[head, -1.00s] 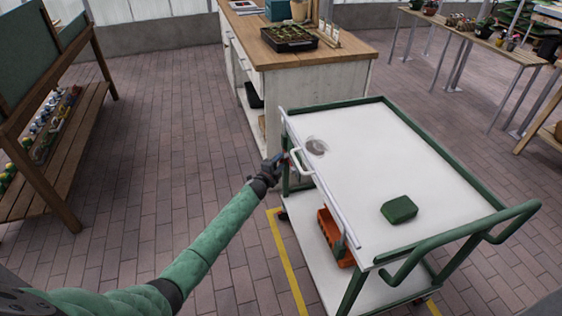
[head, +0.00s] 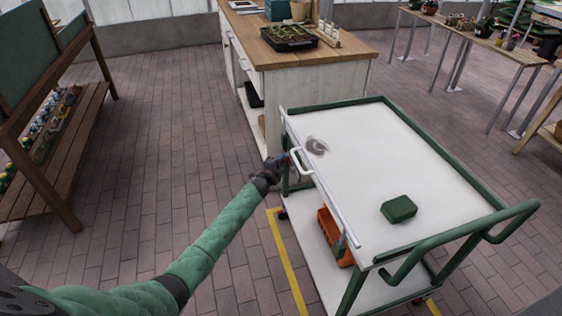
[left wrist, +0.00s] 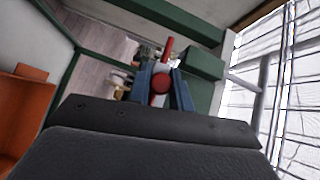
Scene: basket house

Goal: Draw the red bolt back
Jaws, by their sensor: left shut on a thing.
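In the left wrist view, the red bolt (left wrist: 160,84) shows as a round red end between the blue fingers of my left gripper (left wrist: 162,92), with a red bar sticking up behind it. My left gripper is shut on it. In the head view, my left gripper (head: 281,164) is at the near left side of the white-topped trolley (head: 370,150), beside a white handle (head: 298,160). There the bolt is mostly hidden by the gripper. My right gripper is not in view.
A green block (head: 398,209) lies on the trolley top. An orange crate (head: 328,238) stands on the shelf below. A wooden-topped bench (head: 280,52) stands behind the trolley, and a plant rack (head: 55,140) at the left. The brick floor between them is clear.

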